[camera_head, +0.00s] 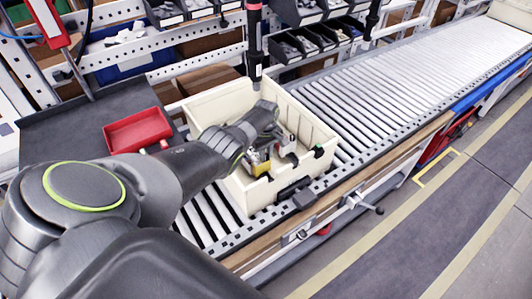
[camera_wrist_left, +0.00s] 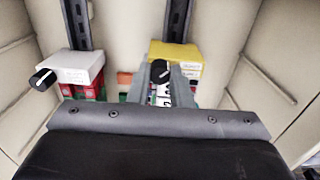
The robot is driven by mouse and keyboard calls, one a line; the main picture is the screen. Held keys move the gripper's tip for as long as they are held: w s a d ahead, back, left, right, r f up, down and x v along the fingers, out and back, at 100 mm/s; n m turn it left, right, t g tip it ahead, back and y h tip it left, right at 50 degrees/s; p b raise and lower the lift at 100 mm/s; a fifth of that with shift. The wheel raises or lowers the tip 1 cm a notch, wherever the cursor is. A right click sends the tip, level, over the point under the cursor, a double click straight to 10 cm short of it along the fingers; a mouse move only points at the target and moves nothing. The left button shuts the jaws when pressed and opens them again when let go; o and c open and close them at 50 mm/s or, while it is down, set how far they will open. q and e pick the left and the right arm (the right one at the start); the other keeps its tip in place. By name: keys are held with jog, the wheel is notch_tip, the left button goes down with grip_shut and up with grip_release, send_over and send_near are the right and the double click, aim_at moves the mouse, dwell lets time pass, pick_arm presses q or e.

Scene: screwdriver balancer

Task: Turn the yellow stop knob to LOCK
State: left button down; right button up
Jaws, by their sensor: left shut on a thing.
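The yellow stop (camera_wrist_left: 175,54) is a yellow block on a dark rail inside the cream bin (camera_head: 213,103). It also shows in the head view (camera_head: 260,166), beneath my left wrist. Its black knob (camera_wrist_left: 160,70) has a white pointer mark tilted up to the right. My left gripper (camera_wrist_left: 163,80) reaches down into the bin, its grey fingers closed on this knob. A white stop (camera_wrist_left: 72,66) with its own black knob (camera_wrist_left: 42,78) sits on another rail to the left in the wrist view. The lettering on the yellow stop is too small to read. My right gripper is not in view.
The bin stands on a roller conveyor (camera_head: 400,62); its walls rise close around my left gripper. A red tray (camera_head: 136,131) lies on a dark shelf to the left. A dark tool with a pink band (camera_head: 254,45) hangs above the bin's far side.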

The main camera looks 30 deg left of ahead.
pick_arm(q)
jog(key=c, duration=1.3)
grip_release()
jog(key=shift+r, duration=0.1)
notch_tip(320, 180, up, 6)
jog(key=shift+a+r+p, duration=0.1)
jog(key=shift+r+p, duration=0.05)
jog(key=shift+p, duration=1.1)
notch_tip(320, 180, up, 11)
jog(key=b, duration=0.1)
